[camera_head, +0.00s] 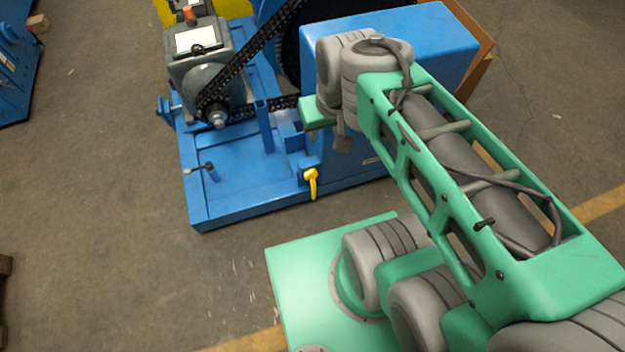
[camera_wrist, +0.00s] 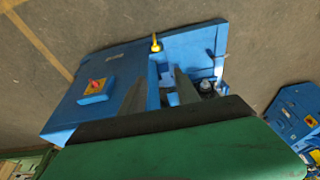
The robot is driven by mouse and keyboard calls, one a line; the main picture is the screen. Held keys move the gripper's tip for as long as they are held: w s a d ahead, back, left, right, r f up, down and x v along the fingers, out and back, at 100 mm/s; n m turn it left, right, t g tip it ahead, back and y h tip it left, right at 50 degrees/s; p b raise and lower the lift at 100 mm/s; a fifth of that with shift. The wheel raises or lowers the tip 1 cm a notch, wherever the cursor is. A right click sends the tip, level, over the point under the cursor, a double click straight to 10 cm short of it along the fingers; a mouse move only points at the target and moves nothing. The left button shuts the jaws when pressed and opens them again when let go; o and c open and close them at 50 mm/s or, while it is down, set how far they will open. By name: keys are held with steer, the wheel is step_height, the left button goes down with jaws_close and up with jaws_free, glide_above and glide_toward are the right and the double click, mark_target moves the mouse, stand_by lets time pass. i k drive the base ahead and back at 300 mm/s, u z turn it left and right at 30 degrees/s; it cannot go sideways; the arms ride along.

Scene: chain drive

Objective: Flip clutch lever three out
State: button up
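A yellow lever handle (camera_head: 311,182) hangs down on the near face of the blue machine frame (camera_head: 240,207). It also shows in the wrist view (camera_wrist: 156,44), just beyond my fingertips. No number shows on either, so I cannot tell which is clutch lever three. My gripper (camera_wrist: 160,73) points toward the frame. Its two grey fingers are apart with nothing between them, and the yellow handle is beyond them, apart.
A grey gearbox (camera_head: 205,78) carries a black chain (camera_head: 245,55) up to a large wheel. A blue housing (camera_head: 430,40) stands beside my wrist. A red switch (camera_wrist: 95,86) sits on a blue box. The floor left of the base is clear.

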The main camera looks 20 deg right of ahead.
mark_target(313, 188)
steer(key=k, duration=0.65)
steer(key=u, duration=0.1)
steer(key=i, duration=0.75)
steer(key=u, duration=0.9)
steer(key=i, duration=0.5)
steer(key=u, duration=0.55)
